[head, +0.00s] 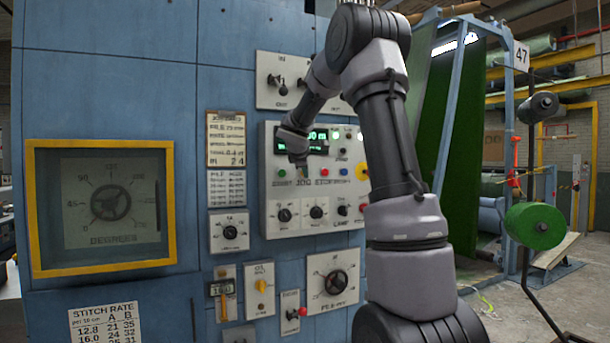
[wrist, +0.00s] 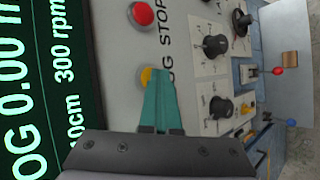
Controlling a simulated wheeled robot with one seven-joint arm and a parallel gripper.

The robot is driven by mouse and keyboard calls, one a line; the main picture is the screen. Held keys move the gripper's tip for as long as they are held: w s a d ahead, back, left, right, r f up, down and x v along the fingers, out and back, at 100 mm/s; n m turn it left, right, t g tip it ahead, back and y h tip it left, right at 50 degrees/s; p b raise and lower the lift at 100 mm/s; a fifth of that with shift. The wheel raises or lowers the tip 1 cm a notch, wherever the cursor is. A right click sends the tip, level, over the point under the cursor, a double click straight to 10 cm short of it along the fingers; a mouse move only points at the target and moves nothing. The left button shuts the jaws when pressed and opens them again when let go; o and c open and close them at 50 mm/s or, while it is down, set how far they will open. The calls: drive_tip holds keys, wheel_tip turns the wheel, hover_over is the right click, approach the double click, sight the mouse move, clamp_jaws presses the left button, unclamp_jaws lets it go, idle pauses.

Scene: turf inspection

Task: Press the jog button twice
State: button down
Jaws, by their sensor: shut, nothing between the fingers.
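The panel (head: 268,215) on the blue cabinet carries a row of buttons under a lit green display (head: 318,135). In the wrist view the display (wrist: 25,90) reads "JOG 0.00 m" and "300 rpm". The yellow jog button (wrist: 146,73) is partly hidden behind my fingertips, beside a label ending in "OG". My gripper (wrist: 157,72) is shut and empty, its teal fingers pointing at this button; I cannot tell whether they touch it. In the head view my gripper (head: 300,162) is just above the JOG label and covers the button.
The red stop button (wrist: 142,15) sits close to the jog button. A green button (head: 282,173) is on its other side in the head view. Dark knobs (wrist: 216,45) are on the panel part below the row. A yellow-framed gauge (head: 30,210) is at the left.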

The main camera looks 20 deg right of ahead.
drive_tip(key=shift+s, duration=0.9)
drive_tip(key=shift+s+d, duration=0.1)
drive_tip(key=shift+s, duration=2.4)
idle(0.5)
drive_tip(key=s, duration=0.3)
drive_tip(key=shift+s+d, duration=0.1)
drive_tip(key=shift+s, duration=0.3)
drive_tip(key=shift+w, duration=0.1)
drive_tip(key=w, duration=0.8)
drive_tip(key=shift+w, duration=0.3)
